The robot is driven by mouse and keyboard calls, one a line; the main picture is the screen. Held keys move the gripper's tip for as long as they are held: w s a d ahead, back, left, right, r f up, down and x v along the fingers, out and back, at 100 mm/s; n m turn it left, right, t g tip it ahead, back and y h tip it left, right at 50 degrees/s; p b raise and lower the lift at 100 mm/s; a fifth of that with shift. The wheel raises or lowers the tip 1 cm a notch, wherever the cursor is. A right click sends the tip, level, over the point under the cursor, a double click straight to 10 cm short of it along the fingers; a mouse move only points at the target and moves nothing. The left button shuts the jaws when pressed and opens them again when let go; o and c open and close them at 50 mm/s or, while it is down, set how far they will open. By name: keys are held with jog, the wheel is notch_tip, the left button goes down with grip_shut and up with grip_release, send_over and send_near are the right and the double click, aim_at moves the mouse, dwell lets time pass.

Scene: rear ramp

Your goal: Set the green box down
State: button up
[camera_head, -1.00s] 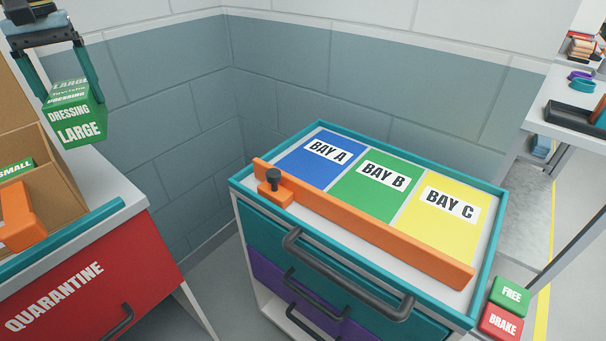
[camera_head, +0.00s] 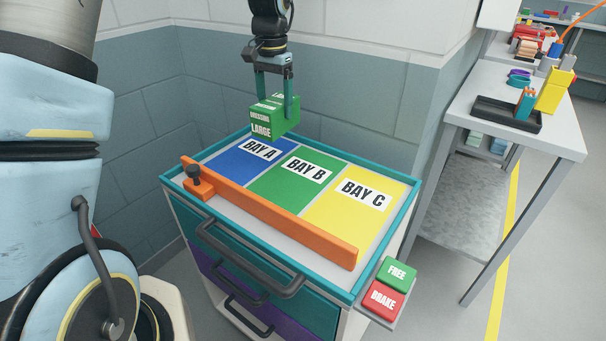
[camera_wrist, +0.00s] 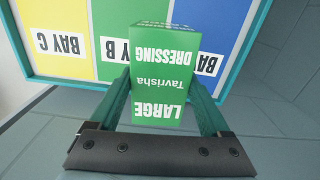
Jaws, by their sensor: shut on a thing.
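The green box (camera_head: 270,119), marked LARGE and DRESSING, is held between the two teal fingers of my gripper (camera_head: 275,98). It hangs above the back edge of the cart top, behind the blue and green bays. The box also shows in the wrist view (camera_wrist: 165,75), with a finger on each side. The cart top has blue BAY A (camera_head: 238,165), green BAY B (camera_head: 284,187) and yellow BAY C (camera_head: 350,212), all bare. In the wrist view the box hides parts of BAY A and BAY B.
An orange bar (camera_head: 270,216) with a dark knob (camera_head: 194,171) lies across the front of the bays. A teal rim (camera_head: 395,222) edges the cart. FREE (camera_head: 397,273) and BRAKE (camera_head: 383,298) buttons sit at its right. A wall stands behind; a bench with a tray (camera_head: 507,116) stands right.

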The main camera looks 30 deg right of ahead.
jog(key=shift+m, duration=0.4)
jog(key=f, duration=0.2)
jog(key=f+p, duration=0.1)
jog(key=f, duration=0.3)
jog(key=shift+w+d+f+p, duration=0.15)
jog(key=shift+w+d+p, duration=0.1)
jog(key=shift+w+p, duration=0.1)
jog(key=shift+f+p, duration=0.55)
jog(key=shift+f, duration=1.8)
jog(key=shift+f, duration=0.1)
jog(key=o, duration=1.4)
jog(key=shift+a, duration=0.1)
